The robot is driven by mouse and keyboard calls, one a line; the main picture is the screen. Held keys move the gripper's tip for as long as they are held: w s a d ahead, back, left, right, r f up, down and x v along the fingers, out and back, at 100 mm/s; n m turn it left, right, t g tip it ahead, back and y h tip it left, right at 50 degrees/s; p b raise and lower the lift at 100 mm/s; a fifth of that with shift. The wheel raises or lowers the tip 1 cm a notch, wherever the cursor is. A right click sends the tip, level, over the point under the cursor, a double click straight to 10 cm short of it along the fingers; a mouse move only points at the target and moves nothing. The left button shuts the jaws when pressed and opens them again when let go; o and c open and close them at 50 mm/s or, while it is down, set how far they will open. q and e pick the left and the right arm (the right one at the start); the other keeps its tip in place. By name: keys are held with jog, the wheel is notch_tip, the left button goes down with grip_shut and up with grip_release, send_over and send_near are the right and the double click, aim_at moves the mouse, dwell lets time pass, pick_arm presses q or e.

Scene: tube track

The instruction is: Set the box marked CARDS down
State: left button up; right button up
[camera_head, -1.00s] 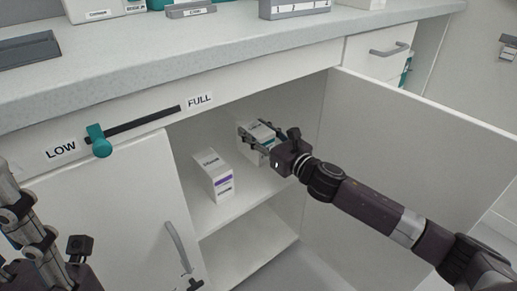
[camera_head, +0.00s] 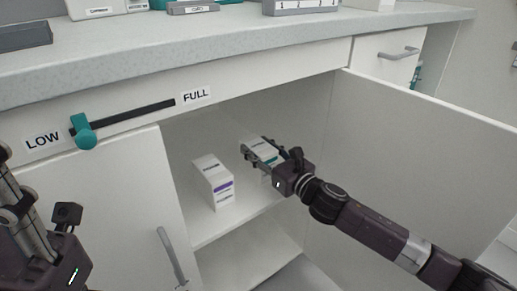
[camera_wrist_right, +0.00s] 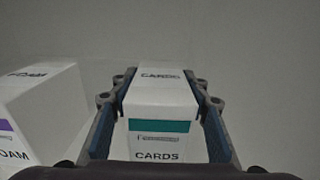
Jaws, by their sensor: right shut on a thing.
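The box marked CARDS (camera_head: 265,148) is white with a teal band and is inside the open cupboard. My right gripper (camera_head: 262,155) is shut on it. In the right wrist view the CARDS box (camera_wrist_right: 160,98) is upright between the two fingers of my right gripper (camera_wrist_right: 160,105), with its label facing me. I cannot tell whether its base touches the shelf (camera_head: 222,227). My left gripper (camera_head: 68,215) is at the lower left of the head view, away from the box; its fingers do not show clearly.
A white box with a purple band (camera_head: 213,180) stands on the shelf left of the CARDS box; it also shows in the right wrist view (camera_wrist_right: 45,110). The open cupboard door (camera_head: 420,140) is to the right of my arm. A closed door (camera_head: 100,215) is at left.

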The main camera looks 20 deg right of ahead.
jog(key=o, duration=1.2)
